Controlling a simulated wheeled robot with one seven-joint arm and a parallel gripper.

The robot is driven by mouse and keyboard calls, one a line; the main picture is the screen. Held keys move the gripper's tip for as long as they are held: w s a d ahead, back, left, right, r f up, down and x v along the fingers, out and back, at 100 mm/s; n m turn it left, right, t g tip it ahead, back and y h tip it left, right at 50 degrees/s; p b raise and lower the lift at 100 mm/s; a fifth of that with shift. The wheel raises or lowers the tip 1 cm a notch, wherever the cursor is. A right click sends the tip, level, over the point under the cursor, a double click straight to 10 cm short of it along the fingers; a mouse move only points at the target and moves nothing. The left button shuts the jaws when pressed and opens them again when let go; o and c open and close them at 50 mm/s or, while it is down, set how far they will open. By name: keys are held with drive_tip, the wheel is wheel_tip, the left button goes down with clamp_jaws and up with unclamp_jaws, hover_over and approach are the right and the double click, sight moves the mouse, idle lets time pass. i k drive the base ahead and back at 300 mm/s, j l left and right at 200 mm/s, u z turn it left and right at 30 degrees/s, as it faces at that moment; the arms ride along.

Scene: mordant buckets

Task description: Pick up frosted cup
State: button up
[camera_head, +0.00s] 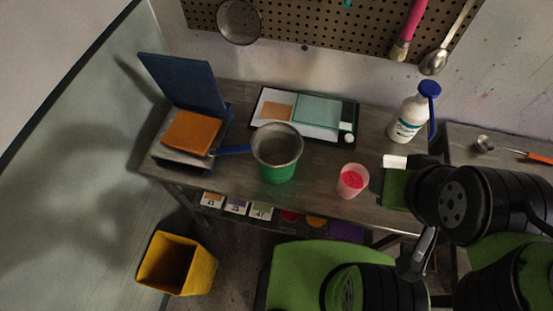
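The frosted cup (352,181) is a small translucent pink cup with red-pink contents. It stands upright near the front edge of the grey table, right of the green bucket. My black arm (465,205) reaches in from the right, its nearest part to the right of the cup and apart from it. Nothing visibly touches the cup.
A tray (257,109) lies behind; an orange block (190,132) rests at left. A yellow bin (178,264) stands on the floor.

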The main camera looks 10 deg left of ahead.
sight(354, 177)
drive_tip(key=k+j+u, duration=0.1)
drive_tip(key=k+u, duration=0.15)
drive_tip(key=u, duration=0.25)
drive_tip(key=k+j+u, duration=0.2)
drive_tip(key=u, duration=0.25)
drive_tip(key=k+j+u, duration=0.2)
drive_tip(key=u, duration=0.3)
